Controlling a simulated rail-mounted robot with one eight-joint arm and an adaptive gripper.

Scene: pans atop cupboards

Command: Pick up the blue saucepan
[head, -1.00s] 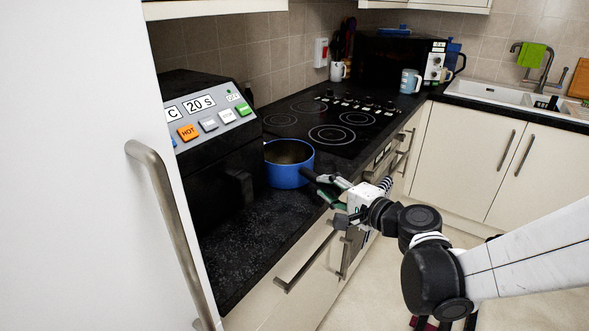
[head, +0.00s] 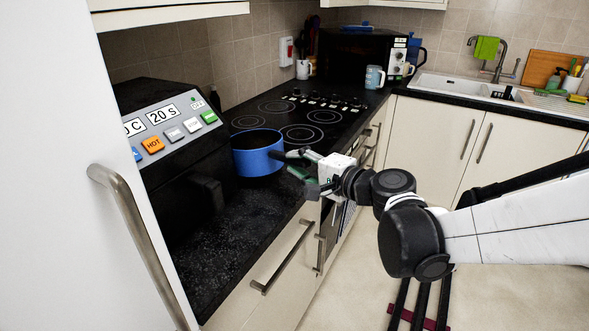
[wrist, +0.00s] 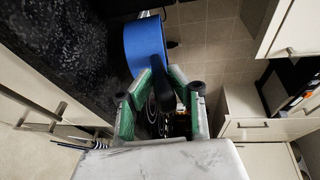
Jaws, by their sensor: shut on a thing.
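The blue saucepan (head: 257,162) is at the left of the head view, beside the black appliance and in front of the hob. Its dark handle points right toward my gripper (head: 308,172). In the wrist view my gripper (wrist: 160,92) is shut on the black handle (wrist: 163,80), with a green-lined finger on each side. The saucepan's blue side (wrist: 147,46) shows beyond the fingertips. The pan looks slightly raised from the worktop, but its underside is hidden, so the gap cannot be measured.
The black appliance (head: 175,180) with a button panel stands close at the pan's left. The hob (head: 290,122) lies behind it. A fridge-like white door with a handle (head: 130,225) fills the left edge. Mugs (head: 374,78) and a microwave (head: 362,57) stand farther back.

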